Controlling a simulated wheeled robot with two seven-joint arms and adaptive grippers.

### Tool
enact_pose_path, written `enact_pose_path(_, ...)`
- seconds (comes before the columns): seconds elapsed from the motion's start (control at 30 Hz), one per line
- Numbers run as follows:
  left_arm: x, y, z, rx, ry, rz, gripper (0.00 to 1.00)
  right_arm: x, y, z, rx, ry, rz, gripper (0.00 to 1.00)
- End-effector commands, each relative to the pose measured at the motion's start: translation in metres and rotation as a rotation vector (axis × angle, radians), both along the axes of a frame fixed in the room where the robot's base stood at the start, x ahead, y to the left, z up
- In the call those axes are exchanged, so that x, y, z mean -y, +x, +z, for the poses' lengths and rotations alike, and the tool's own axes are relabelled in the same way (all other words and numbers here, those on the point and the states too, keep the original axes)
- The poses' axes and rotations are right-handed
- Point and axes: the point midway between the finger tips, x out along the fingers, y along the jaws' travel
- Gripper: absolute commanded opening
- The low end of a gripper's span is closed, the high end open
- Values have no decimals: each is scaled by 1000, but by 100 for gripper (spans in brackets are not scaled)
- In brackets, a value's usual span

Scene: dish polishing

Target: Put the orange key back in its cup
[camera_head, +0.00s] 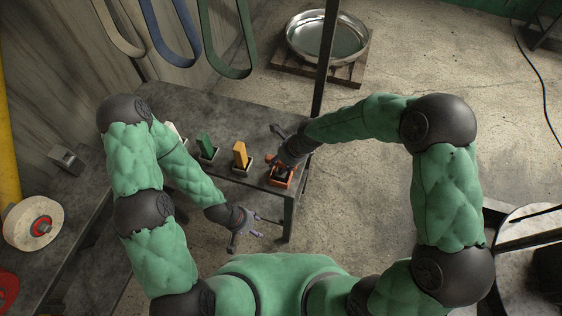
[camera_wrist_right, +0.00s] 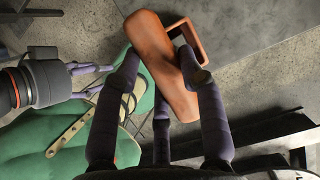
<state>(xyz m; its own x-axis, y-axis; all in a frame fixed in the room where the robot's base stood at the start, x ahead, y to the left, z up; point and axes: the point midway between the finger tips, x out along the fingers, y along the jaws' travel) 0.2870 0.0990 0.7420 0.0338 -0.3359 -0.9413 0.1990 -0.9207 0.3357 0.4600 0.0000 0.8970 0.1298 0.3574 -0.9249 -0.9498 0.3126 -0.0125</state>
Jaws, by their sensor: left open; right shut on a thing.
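The orange key (camera_wrist_right: 150,35) is a long terracotta block. My right gripper (camera_wrist_right: 163,68) is shut on it. The key lies slanted across the right wrist view, and its side covers part of the square orange cup (camera_wrist_right: 197,42). The cup's visible opening looks empty. In the head view the cup (camera_head: 281,179) stands at the table's right front corner, with my right gripper (camera_head: 280,165) just over it and hiding most of the key. The key's height above the cup cannot be told. My left gripper (camera_head: 257,231) is open and empty, in front of the table.
A yellow key (camera_head: 239,153), a green key (camera_head: 206,145) and a whitish key (camera_head: 174,132) stand in a row left of the orange cup. The table (camera_head: 215,105) is bare behind them. A metal basin (camera_head: 327,38) sits on a pallet beyond.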

Motion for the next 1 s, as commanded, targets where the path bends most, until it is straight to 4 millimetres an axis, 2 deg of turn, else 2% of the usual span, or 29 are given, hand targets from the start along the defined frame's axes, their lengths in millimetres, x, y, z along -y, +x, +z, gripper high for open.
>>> enact_pose_path(0.4,0,0,-4,0,0,0,56,0,1,-7,1,0,0,1)
enact_pose_path(0.43,0,0,-3,0,0,0,56,0,1,-7,1,1,0,48)
enact_pose_path(0.5,0,0,-3,0,0,0,56,0,1,-7,1,1,0,68)
enact_pose_path(0.83,0,0,-3,0,0,0,56,0,0,-7,-1,-1,0,68)
enact_pose_path(1.0,0,0,-3,0,0,0,56,4,0,4,2,0,-1,68)
